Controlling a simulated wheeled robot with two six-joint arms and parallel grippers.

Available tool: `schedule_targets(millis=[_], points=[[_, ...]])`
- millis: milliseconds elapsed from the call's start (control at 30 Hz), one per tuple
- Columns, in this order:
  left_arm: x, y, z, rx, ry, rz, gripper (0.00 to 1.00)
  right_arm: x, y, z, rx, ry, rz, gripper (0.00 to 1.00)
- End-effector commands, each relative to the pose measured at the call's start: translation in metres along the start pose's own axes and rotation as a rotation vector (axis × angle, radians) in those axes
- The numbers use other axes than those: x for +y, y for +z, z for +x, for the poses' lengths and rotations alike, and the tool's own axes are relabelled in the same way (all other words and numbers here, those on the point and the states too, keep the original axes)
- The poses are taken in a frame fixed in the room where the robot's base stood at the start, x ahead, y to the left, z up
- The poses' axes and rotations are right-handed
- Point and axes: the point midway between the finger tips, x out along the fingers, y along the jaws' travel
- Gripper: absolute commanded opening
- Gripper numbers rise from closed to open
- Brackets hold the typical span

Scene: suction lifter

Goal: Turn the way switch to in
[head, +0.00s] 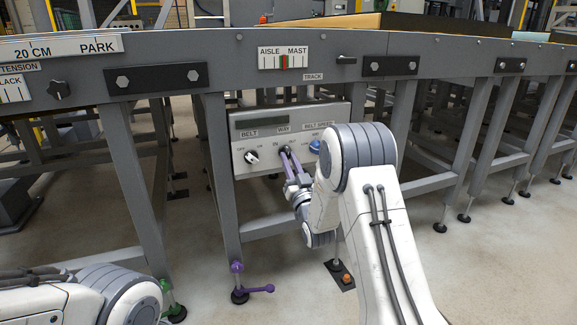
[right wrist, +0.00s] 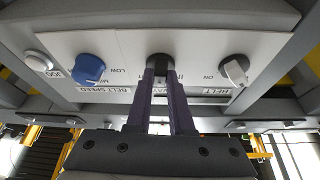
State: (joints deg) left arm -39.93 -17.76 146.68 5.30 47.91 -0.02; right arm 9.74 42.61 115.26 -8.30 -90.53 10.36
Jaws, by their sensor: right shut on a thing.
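The grey control panel (head: 335,113) hangs under the conveyor frame in the head view. Its dark way switch (right wrist: 157,60) sits between the belt switch and the belt speed knob. My right gripper (head: 286,153) reaches up to the panel, and its purple fingers are shut on the way switch. In the right wrist view the fingers (right wrist: 160,72) hide most of the switch, so I cannot tell which way it points. The label beside it is partly covered. My left gripper is not in view; only my left arm shows at bottom left.
The white belt switch (head: 251,156) is left of the way switch, and the blue belt speed knob (head: 315,146) is right of it. A white jog button (right wrist: 37,60) shows in the right wrist view. Frame legs (head: 222,180) flank the panel; a purple-handled foot (head: 238,294) stands below.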

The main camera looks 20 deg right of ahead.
Motion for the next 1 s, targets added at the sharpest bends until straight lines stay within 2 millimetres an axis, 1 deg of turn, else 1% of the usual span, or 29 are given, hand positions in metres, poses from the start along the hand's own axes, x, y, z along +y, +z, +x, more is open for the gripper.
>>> schedule_targets(millis=[100, 600, 800, 1000], points=[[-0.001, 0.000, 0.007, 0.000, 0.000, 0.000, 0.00, 0.002, 0.001, -0.001, 0.000, -0.043, -0.104, 0.00], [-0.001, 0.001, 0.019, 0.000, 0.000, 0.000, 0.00, 0.005, -0.001, 0.000, -0.001, -0.224, -0.535, 0.00], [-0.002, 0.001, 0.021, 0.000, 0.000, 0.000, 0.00, 0.006, -0.002, 0.001, -0.001, -0.283, -0.675, 0.00], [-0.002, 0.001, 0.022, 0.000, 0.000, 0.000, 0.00, 0.006, -0.002, 0.001, -0.001, -0.323, -0.771, 0.00]])
